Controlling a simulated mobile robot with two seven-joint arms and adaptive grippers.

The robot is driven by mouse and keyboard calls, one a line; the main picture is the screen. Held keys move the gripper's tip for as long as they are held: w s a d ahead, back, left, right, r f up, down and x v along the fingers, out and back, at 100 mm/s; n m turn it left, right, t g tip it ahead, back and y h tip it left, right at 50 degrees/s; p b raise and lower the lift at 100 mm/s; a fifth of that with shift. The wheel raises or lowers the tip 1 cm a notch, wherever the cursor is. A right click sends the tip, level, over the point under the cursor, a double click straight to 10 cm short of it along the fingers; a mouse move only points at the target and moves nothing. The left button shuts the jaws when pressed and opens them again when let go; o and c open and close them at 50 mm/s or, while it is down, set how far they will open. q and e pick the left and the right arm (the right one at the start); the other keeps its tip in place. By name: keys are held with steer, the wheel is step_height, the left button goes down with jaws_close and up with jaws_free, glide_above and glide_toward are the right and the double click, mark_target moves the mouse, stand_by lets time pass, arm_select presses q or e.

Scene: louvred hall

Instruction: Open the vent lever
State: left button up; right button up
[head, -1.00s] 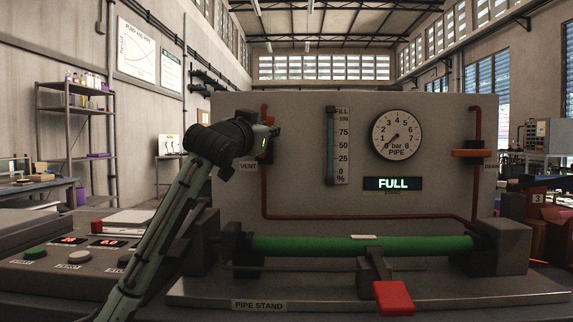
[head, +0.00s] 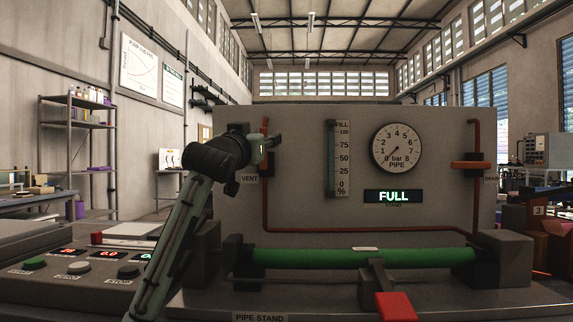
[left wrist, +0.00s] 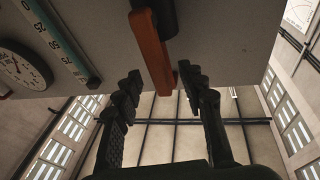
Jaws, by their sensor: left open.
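The vent lever is an orange bar (left wrist: 152,55) on the face of the grey panel (head: 300,190). In the left wrist view its free end reaches into the gap between my fingertips, and I see no finger closed on it. In the head view my left gripper (head: 271,143) is in front of the lever and hides most of it, just above the VENT label (head: 250,179). In the left wrist view my left gripper (left wrist: 160,76) is open, one finger on each side of the lever's end. My right gripper is not in view.
A FULL display (head: 393,196), a pressure gauge (head: 397,148) near zero and a fill scale (head: 337,160) are on the panel. Another orange lever (head: 470,165) is at right. A green pipe (head: 360,256) and red handle (head: 396,307) are below; a button console (head: 80,262) is at left.

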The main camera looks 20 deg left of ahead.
arm_select(q)
steer(key=shift+w+f, duration=0.1)
steer(key=shift+f, duration=0.1)
steer(key=s+d, duration=0.1)
steer(key=s, duration=0.5)
steer(key=shift+s+f+b, duration=0.2)
steer(key=shift+f+b, duration=0.15)
steer(key=shift+f, duration=0.1)
steer(key=shift+d, duration=0.1)
steer(key=v, duration=1.2)
stand_by(0.5)
